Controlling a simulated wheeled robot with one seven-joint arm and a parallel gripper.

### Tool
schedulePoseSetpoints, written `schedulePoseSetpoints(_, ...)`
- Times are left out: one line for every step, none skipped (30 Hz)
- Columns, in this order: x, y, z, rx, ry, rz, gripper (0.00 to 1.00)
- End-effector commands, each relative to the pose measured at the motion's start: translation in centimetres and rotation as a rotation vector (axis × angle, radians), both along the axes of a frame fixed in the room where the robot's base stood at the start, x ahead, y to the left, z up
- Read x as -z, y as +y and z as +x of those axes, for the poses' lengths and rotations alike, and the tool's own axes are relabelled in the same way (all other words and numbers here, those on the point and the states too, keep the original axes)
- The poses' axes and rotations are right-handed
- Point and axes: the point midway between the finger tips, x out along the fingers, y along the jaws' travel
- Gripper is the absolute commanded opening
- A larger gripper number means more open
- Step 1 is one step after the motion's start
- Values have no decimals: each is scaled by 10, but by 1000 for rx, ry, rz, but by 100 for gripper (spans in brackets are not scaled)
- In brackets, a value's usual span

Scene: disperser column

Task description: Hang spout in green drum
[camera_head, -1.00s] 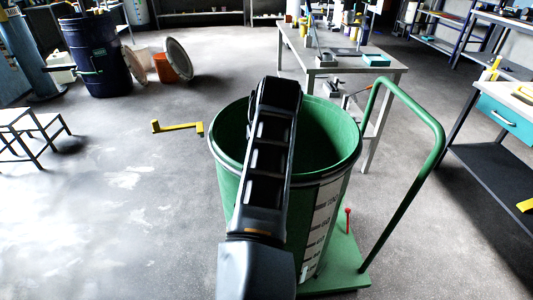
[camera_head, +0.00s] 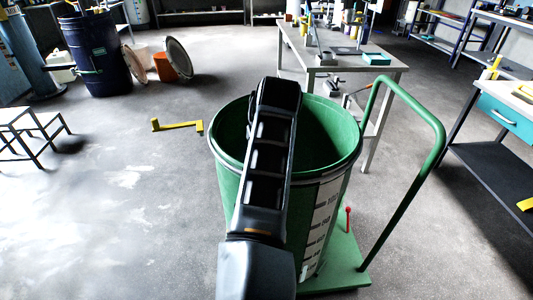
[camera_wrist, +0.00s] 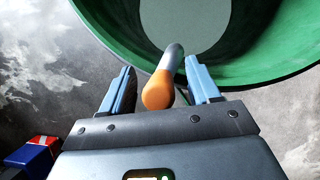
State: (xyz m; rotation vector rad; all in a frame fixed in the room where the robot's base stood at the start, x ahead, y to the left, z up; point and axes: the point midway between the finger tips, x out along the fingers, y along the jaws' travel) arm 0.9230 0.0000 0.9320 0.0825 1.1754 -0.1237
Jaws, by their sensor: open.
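The green drum (camera_head: 228,182) stands upright in the head view, marked with a white scale on its front. My arm reaches over it, hiding part of its mouth and my gripper. In the wrist view, the drum's green wall (camera_wrist: 255,72) curves across the top. My gripper (camera_wrist: 160,64) is open there, with its two blue fingers apart. Between them is a grey rod with a rounded orange end (camera_wrist: 158,90), likely the spout. Its grey part reaches across the drum's edge. I see gaps between it and both fingers. Whether it rests on the rim I cannot tell.
The drum stands on a green trolley (camera_head: 350,270) with a tall bent handle (camera_head: 440,130) at right. A metal table (camera_head: 345,62) stands behind. A yellow crank-shaped piece (camera_head: 178,126) lies on the floor at left. Open floor lies left of the drum.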

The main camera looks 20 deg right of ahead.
Motion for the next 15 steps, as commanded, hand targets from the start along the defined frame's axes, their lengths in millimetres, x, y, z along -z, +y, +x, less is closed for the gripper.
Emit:
schedulePoseSetpoints(0, 0, 0, 0, 1, 0, 61)
schedulePoseSetpoints(0, 0, 0, 0, 1, 0, 61)
schedulePoseSetpoints(0, 0, 0, 0, 1, 0, 61)
schedulePoseSetpoints(2, 0, -1, 0, 3, 0, 61)
schedulePoseSetpoints(1, 0, -1, 0, 3, 0, 61)
schedulePoseSetpoints(0, 0, -1, 0, 2, 0, 61)
schedulePoseSetpoints(-1, 0, -1, 0, 1, 0, 61)
schedulePoseSetpoints(-3, 0, -2, 0, 1, 0, 61)
schedulePoseSetpoints(-7, 1, -3, 0, 0, 0, 61)
schedulePoseSetpoints(-11, 1, -5, 1, 0, 0, 61)
schedulePoseSetpoints(-15, 1, -6, 1, -1, 0, 61)
schedulePoseSetpoints(-21, 1, -9, 1, -2, -1, 61)
schedulePoseSetpoints(-26, 2, -11, 1, -2, 0, 61)
schedulePoseSetpoints(-31, 2, -12, 1, -3, 0, 61)
schedulePoseSetpoints(-37, 2, -15, 1, -3, 1, 61)
